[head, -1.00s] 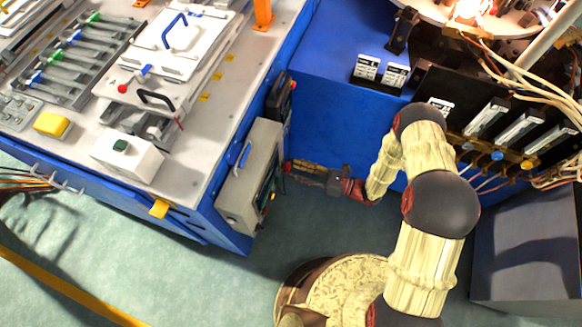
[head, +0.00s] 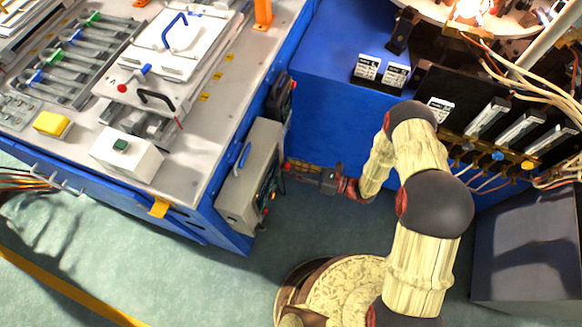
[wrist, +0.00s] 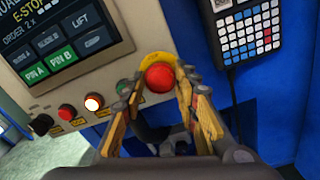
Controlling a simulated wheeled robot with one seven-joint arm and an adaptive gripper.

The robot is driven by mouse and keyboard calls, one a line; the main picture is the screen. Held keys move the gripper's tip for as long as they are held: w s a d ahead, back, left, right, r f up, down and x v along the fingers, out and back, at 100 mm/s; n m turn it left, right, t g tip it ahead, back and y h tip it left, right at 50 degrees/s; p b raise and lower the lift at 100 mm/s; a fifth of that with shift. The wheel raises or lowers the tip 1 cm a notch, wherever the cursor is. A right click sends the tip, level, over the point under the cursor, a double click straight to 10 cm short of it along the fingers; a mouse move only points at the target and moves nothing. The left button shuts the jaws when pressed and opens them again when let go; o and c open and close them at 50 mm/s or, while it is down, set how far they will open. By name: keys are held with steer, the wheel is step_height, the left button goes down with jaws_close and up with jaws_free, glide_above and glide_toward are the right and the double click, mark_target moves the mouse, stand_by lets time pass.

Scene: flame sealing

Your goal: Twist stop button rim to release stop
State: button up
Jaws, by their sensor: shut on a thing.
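The red stop button (wrist: 159,77) has a round cap with a yellow surround behind it. It sits at the lower right edge of the control panel (wrist: 128,55). My gripper (wrist: 158,84) has its yellow, worn fingers on either side of the button, shut on it. The exact finger contact on the rim is hard to make out. In the head view, my gripper (head: 292,167) reaches left to the panel's face, and the button is hidden there. The panel box (head: 243,180) hangs on the blue cabinet's side.
The panel screen (wrist: 62,40) reads E-STOP and shows green PIN A and PIN B tiles. A lit white button (wrist: 94,102), a red button (wrist: 67,112) and a black knob (wrist: 41,124) sit left of the stop button. A keypad (wrist: 248,32) hangs at upper right.

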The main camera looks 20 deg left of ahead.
steer(key=shift+c, duration=0.9)
steer(key=shift+m, duration=0.3)
steer(key=m, duration=0.4)
steer(key=shift+m, duration=0.4)
steer(key=o, duration=0.9)
steer(key=shift+c, duration=0.2)
steer(key=shift+d, duration=0.1)
steer(key=d, duration=0.7)
steer(key=shift+s, duration=0.25)
steer(key=shift+n, duration=0.3)
